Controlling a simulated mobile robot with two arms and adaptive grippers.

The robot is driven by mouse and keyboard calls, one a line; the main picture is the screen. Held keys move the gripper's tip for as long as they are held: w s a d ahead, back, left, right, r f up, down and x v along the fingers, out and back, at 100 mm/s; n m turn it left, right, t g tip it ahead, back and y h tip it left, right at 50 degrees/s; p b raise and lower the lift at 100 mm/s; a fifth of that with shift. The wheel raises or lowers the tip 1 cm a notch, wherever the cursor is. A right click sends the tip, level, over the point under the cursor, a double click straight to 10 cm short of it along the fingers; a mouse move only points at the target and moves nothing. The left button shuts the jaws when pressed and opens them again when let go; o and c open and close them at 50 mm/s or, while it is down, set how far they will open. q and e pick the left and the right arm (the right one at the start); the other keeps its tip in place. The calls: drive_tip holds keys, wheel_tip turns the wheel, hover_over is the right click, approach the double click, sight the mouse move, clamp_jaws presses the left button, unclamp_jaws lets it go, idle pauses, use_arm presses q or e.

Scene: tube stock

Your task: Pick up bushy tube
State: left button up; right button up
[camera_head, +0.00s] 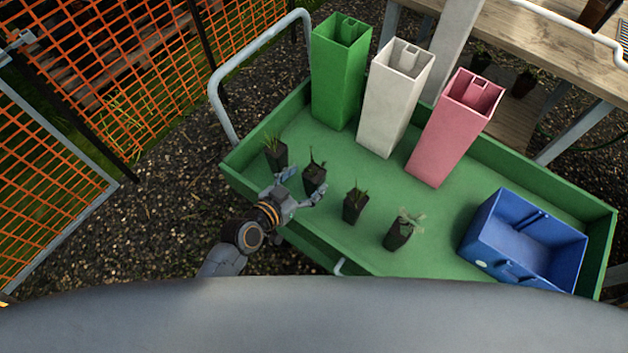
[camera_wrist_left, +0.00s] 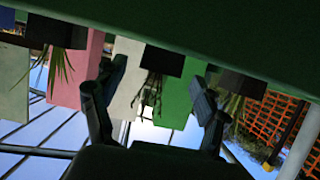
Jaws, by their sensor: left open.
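Several black plant tubes stand in a row on the green cart. The second tube from the left (camera_head: 314,178) holds a thin, dark, upright plant; it also shows upside down in the left wrist view (camera_wrist_left: 162,62). My left gripper (camera_head: 305,184) is open, with its fingers to either side of this tube at its near side; I cannot tell whether they touch it. In the left wrist view the gripper (camera_wrist_left: 153,98) frames that plant. The leftmost tube (camera_head: 276,155) and third tube (camera_head: 355,207) hold grassy plants. The rightmost tube (camera_head: 399,236) has broader, spreading leaves. I cannot tell for certain which is the bushy one.
Tall green (camera_head: 337,85), white (camera_head: 390,105) and pink (camera_head: 450,135) square containers stand along the cart's back. A blue crate (camera_head: 505,250) sits at the right. The green cart (camera_head: 455,205) has raised rims. Orange fencing (camera_head: 125,80) is at the left.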

sight(312, 174)
use_arm(q)
drive_tip(key=x, duration=0.4)
drive_tip(key=shift+w+d+r, duration=0.1)
drive_tip(key=shift+r, duration=0.1)
clamp_jaws()
